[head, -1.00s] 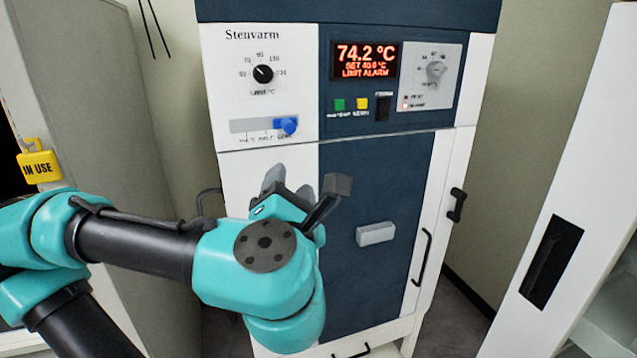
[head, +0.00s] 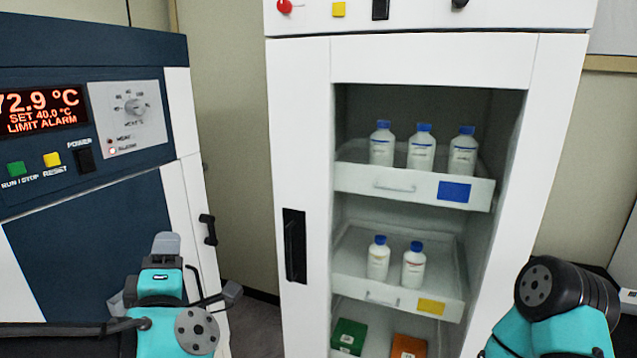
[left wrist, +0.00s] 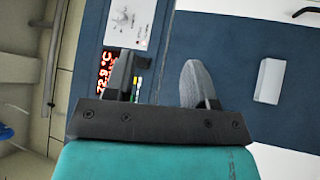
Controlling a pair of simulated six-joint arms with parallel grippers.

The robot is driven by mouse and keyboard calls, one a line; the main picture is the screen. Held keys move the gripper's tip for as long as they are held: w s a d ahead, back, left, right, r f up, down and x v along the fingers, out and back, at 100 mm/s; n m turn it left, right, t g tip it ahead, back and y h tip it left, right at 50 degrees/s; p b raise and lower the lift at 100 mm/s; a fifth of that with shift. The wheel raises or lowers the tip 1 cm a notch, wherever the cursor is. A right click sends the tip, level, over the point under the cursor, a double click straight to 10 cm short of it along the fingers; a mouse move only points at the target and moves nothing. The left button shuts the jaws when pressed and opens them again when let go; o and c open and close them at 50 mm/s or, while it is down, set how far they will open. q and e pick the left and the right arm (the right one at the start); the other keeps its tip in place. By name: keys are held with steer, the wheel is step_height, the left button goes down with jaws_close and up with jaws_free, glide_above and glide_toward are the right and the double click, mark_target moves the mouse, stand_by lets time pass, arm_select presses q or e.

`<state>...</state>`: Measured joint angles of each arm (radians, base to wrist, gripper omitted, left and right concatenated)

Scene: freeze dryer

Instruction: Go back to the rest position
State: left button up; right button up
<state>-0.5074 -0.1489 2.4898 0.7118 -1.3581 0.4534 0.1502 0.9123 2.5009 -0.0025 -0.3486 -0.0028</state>
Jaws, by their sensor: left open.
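My left gripper (head: 196,268) is at the lower left of the head view, in front of the dark blue and white oven (head: 85,240). In the left wrist view the same gripper (left wrist: 158,82) has its two dark fingers apart with nothing between them. The oven front and its red display (left wrist: 106,72) show beyond the fingers, turned sideways. A teal and black part of my right arm (head: 560,310) shows at the lower right of the head view; its gripper is out of view.
The oven display (head: 42,108) reads 72.9 °C, SET 40.0 °C, LIMIT ALARM. A white cabinet (head: 305,130) stands in the middle, with several blue-capped bottles (head: 421,150) on its shelves. Green (head: 348,338) and orange (head: 408,346) boxes sit low inside. A narrow gap separates oven and cabinet.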

arm_select(q)
steer(key=w+d+f+m+g+h, duration=0.2)
steer(key=w+f+m+h, duration=0.15)
steer(key=f, duration=0.45)
steer(key=w+d+f+m+g+h, duration=0.1)
steer(key=w+d+f+m+h, duration=0.15)
steer(key=w+f+m, duration=0.4)
step_height(320, 180, down, 18)
steer(key=r+m+g+h, duration=0.1)
steer(key=m+g+h, duration=0.2)
steer(key=g, duration=0.2)
steer(key=s+f+m+g+h, duration=0.1)
steer(key=s+f+g, duration=0.2)
steer(key=f, duration=0.6)
steer(key=s+f+m+g, duration=0.2)
steer(key=s+f+g, duration=0.2)
steer(key=s+f, duration=0.3)
steer(key=s+d+f+m+g+h, duration=0.1)
steer(key=s+f+g, duration=0.3)
steer(key=f, duration=0.6)
steer(key=shift+s+f+m+h, duration=0.3)
steer(key=shift+s+f+m, duration=0.1)
steer(key=shift+s, duration=0.3)
